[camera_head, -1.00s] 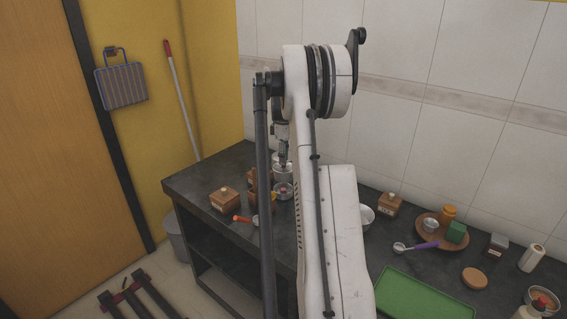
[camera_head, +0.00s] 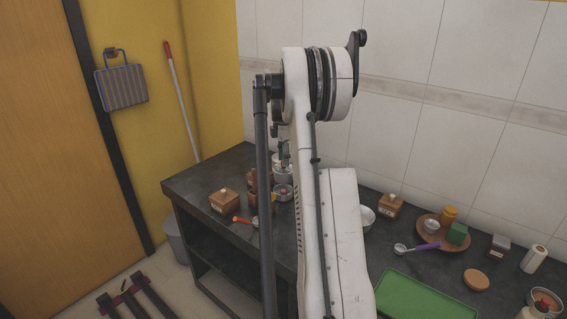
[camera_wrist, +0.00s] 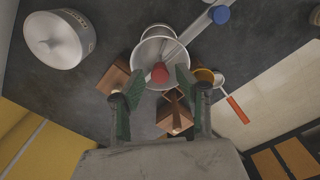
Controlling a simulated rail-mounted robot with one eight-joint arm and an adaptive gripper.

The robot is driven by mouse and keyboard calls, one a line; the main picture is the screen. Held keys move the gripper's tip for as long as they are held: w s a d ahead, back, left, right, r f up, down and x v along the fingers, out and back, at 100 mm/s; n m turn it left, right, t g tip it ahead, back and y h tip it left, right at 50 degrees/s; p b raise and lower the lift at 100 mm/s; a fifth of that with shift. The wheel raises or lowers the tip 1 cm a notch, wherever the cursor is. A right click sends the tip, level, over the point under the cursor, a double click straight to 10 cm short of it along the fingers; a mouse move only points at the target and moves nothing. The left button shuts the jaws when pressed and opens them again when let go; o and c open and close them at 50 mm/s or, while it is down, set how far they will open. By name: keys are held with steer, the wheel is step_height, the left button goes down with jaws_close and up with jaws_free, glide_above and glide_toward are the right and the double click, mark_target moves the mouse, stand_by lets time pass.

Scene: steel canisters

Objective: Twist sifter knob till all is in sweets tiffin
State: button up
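In the wrist view a round steel container (camera_wrist: 147,84) stands below my gripper, with a red knob (camera_wrist: 159,73) at its near side. A grey bar (camera_wrist: 190,38) crosses the container's top toward a blue knob (camera_wrist: 220,14). Which part is the sifter and which the tiffin I cannot tell for sure. My gripper (camera_wrist: 154,79) is open, its green-padded fingers apart on either side of the red knob; contact is not visible. In the head view steel vessels (camera_head: 283,192) stand near the counter's back left, partly behind my arm.
A white lidded canister (camera_wrist: 58,40) stands at upper left in the wrist view. Wooden boxes (camera_wrist: 113,78) and an orange-handled spoon (camera_wrist: 236,109) lie close by. In the head view a green tray (camera_head: 425,298) and a brown plate (camera_head: 428,238) with small items are at right.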

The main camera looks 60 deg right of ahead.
steer(key=shift+r, duration=0.1)
steer(key=shift+r+p, duration=1.3)
steer(key=shift+r, duration=1.6)
